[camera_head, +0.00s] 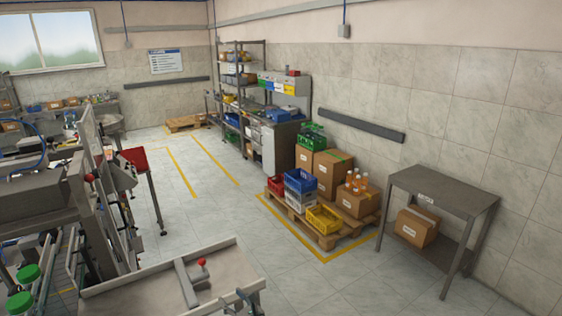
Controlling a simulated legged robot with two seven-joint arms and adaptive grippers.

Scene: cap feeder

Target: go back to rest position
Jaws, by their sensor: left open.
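My left gripper (242,301) shows only in part at the bottom edge of the head view, as small dark fingers. It is open, and I see nothing held in it. It is at the front right edge of a pale metal tray (125,302). A grey bar with a red knob (201,263) stands in the tray, to the left of and beyond the gripper. The rest of the left arm is out of the picture. My right gripper is not in view.
Grey machinery (40,200) with green round parts (28,274) fills the left side. A pallet (325,240) with crates and boxes stands right of centre. A grey table (440,190) stands at the right. Open floor (215,215) lies between.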

